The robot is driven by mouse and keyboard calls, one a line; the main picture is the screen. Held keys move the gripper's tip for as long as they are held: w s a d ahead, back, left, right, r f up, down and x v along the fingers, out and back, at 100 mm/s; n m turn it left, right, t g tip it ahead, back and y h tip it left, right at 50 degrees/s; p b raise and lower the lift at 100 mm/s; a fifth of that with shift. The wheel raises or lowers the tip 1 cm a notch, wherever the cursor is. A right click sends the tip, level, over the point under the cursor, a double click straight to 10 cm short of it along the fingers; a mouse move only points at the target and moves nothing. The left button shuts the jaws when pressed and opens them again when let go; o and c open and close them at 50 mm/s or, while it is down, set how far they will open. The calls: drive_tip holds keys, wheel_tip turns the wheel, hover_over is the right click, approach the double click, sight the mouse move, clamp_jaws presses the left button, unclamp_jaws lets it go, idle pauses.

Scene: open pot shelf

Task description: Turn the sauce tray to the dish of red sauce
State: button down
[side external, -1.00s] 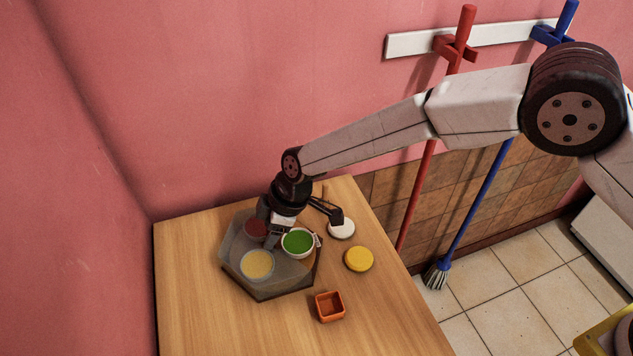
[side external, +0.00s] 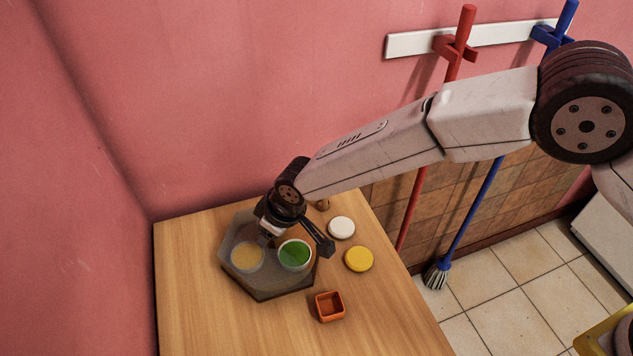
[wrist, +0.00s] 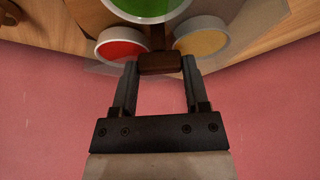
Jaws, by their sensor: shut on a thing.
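The sauce tray sits in a translucent grey hexagonal housing (side external: 263,287) on the wooden table. In the side view, the dish of green sauce (side external: 294,254) is at the right and the dish of yellow sauce (side external: 247,257) at the left, looking greyed. The dish of red sauce is hidden there behind my gripper (side external: 270,236). The wrist view shows the red sauce dish (wrist: 121,49) on the left, yellow (wrist: 201,42) on the right and green (wrist: 150,6) at the top edge. My gripper (wrist: 160,70) is shut on a brown knob (wrist: 160,62) between the dishes.
A white round lid (side external: 341,228) and a yellow round lid (side external: 359,259) lie right of the housing. An orange square cup (side external: 329,307) stands in front of it. The pink wall (side external: 200,120) rises close behind. The table's front left is clear.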

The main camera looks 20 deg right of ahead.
drive_tip(key=shift+a+r+m+t+h, duration=0.1)
drive_tip(key=shift+m+t+h, duration=0.15)
drive_tip(key=shift+m, duration=0.65)
drive_tip(key=shift+a+r+m+t+h, duration=0.15)
drive_tip(key=shift+m+h, duration=0.2)
drive_tip(key=shift+m, duration=0.55)
drive_tip(key=shift+f+m+h, duration=0.1)
drive_tip(key=shift+m+h, duration=0.7)
drive_tip(key=shift+m, duration=1.2)
drive_tip(key=m+h, duration=0.1)
drive_tip(key=m, duration=0.2)
drive_tip(key=m+h, duration=0.1)
drive_tip(key=m, duration=0.3)
drive_tip(key=shift+h, duration=0.3)
drive_tip(key=shift+c, duration=0.4)
unclamp_jaws()
drive_tip(key=shift+f, duration=0.1)
drive_tip(key=v, duration=0.8)
